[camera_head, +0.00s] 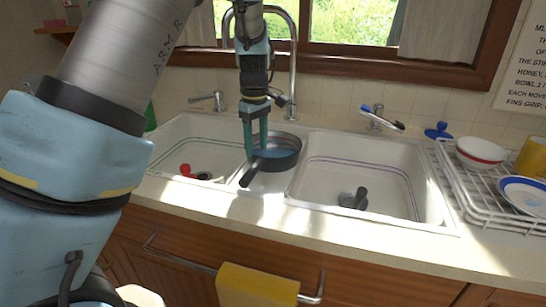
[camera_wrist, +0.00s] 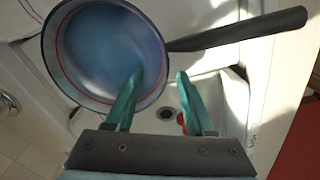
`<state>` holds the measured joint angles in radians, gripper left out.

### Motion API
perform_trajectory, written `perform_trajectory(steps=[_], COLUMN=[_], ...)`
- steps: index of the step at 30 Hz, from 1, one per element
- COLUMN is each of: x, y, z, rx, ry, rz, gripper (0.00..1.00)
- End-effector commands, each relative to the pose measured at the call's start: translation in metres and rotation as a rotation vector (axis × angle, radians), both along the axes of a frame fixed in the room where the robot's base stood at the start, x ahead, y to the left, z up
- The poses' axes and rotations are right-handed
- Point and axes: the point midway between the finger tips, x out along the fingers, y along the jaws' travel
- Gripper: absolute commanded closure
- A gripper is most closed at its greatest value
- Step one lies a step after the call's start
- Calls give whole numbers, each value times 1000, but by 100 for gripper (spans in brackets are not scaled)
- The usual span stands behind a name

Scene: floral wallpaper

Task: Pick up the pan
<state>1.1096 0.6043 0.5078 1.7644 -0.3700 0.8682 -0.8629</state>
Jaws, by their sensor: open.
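A dark pan (camera_head: 284,158) with a bluish inside rests on the divider between the two sink basins, its black handle (camera_head: 250,173) pointing toward the front. My gripper (camera_head: 256,150) points down at the pan's left side. In the wrist view the pan (camera_wrist: 100,45) fills the upper left and its handle (camera_wrist: 240,32) runs to the upper right. The green fingers of my gripper (camera_wrist: 158,78) are apart, with nothing held between them. One finger overlaps the pan's inside and the other is outside its rim, so the rim lies between them. Whether either finger touches the pan is unclear.
The left basin (camera_head: 185,150) holds a red thing (camera_head: 186,170); the right basin (camera_head: 395,180) holds a dark thing (camera_head: 355,198). A tall faucet (camera_head: 291,60) stands behind the pan. A dish rack (camera_head: 460,190) with bowls is at right. A yellow towel (camera_head: 255,285) hangs in front.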

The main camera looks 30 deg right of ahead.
Motion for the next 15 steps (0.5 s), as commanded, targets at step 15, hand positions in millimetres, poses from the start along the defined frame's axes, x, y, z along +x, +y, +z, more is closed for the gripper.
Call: perform_trajectory(steps=[15], x=[-1], y=[3], z=[-39], rx=[-1], ry=[2], rz=[1], gripper=[46])
